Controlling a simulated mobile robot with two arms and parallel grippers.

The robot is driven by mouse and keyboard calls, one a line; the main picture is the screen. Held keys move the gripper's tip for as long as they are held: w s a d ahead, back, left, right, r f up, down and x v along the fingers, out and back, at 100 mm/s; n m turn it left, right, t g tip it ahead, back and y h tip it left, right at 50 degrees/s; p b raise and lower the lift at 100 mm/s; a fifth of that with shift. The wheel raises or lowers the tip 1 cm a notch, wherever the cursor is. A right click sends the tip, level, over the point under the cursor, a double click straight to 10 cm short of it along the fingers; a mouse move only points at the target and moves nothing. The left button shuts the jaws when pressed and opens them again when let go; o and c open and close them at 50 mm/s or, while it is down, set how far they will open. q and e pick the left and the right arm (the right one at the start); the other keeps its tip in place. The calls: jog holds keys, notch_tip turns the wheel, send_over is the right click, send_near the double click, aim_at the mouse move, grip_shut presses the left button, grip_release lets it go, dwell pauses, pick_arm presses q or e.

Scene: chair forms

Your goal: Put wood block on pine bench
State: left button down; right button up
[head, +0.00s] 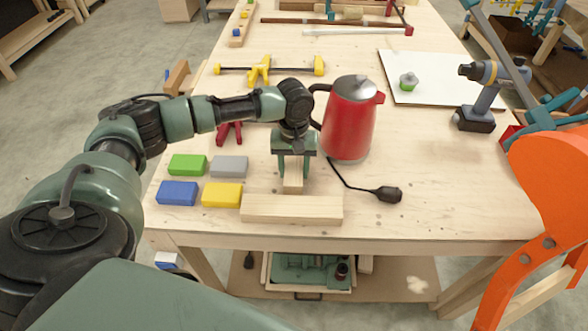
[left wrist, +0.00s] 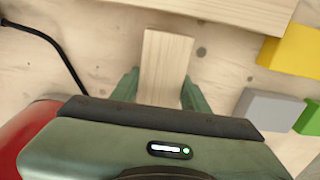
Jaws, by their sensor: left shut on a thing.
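A small pale wood block (head: 293,184) is between the fingers of my left gripper (head: 294,170), which is shut on it. The block also shows in the left wrist view (left wrist: 162,62), between the green fingers (left wrist: 158,92). It is low over the pine bench (head: 420,215), just behind a longer pale wood piece (head: 292,209). I cannot tell whether the block touches the bench top. My right gripper is not in view.
Green (head: 187,165), grey (head: 229,167), blue (head: 177,193) and yellow (head: 222,195) blocks lie left of the gripper. A red kettle (head: 349,120) stands close on its right, with a black cord and plug (head: 388,194). A drill (head: 485,95) stands farther right. The front right bench top is clear.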

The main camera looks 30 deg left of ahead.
aim_at(294, 168)
pick_arm(q)
jog(key=shift+f, duration=0.5)
dwell(0.3)
jog(key=c, duration=0.6)
grip_release()
jog(key=shift+c, duration=0.2)
notch_tip(294, 168, up, 8)
jog(key=shift+f+b, duration=0.1)
jog(key=shift+b, duration=0.6)
